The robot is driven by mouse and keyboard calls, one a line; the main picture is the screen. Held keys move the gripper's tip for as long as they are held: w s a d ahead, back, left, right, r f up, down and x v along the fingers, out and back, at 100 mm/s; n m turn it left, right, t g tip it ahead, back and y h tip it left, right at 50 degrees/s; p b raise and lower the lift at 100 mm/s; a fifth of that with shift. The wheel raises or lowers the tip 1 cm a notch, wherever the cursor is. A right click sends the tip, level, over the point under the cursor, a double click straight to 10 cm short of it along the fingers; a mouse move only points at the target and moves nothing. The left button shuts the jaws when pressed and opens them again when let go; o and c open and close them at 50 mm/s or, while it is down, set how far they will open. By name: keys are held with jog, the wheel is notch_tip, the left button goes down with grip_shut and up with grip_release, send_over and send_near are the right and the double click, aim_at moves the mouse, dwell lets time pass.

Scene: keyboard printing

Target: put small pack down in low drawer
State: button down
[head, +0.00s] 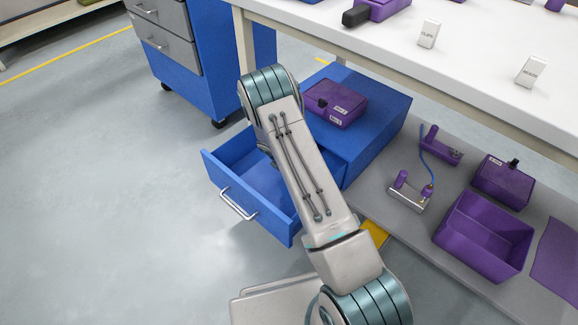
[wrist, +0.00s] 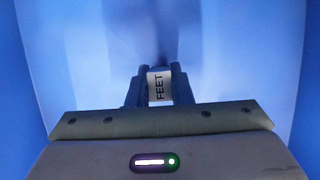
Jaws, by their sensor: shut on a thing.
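The small pack (wrist: 158,87) is white and labelled "FEET". My gripper (wrist: 158,80) is shut on it, with one dark finger on each side. Blue surfaces surround the gripper in the wrist view. The low drawer (head: 254,208) is blue with a silver handle and is pulled open from the blue cabinet (head: 385,120) under the table. In the head view my arm reaches over the drawer and hides part of it. The gripper and the pack are hidden there by the arm and the drawer. Whether the pack touches the drawer floor I cannot tell.
A purple box (head: 335,103) sits on the cabinet top. Two white packs (head: 428,34) (head: 531,71) stand on the white table (head: 480,60). An open purple bin (head: 484,237) and other purple items lie on the lower shelf. The floor left of the drawer is clear.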

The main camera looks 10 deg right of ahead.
jog(key=c, duration=1.3)
grip_release()
jog(key=shift+f, duration=0.15)
jog(key=p+v, duration=0.5)
jog(key=v, duration=0.8)
jog(key=s+d+r+m, duration=0.1)
jog(key=s+r+m, duration=0.5)
jog(key=r, duration=0.4)
jog(key=s+d+r+m, duration=0.2)
jog(key=s+r+m, duration=0.3)
jog(key=r+m, duration=0.3)
jog(key=s+r+m+y, duration=0.1)
jog(key=s+r+m, duration=0.2)
jog(key=s, duration=0.3)
jog(key=s+a+r+m+y, duration=0.1)
jog(key=s+r+m, duration=0.3)
jog(key=s, duration=0.3)
jog(key=s+a+r+m+g+y, duration=0.1)
jog(key=s+r+m, duration=0.2)
jog(key=s, duration=0.4)
jog(key=shift+r+m+y, duration=0.3)
jog(key=shift+r, duration=0.1)
jog(key=shift+w, duration=0.1)
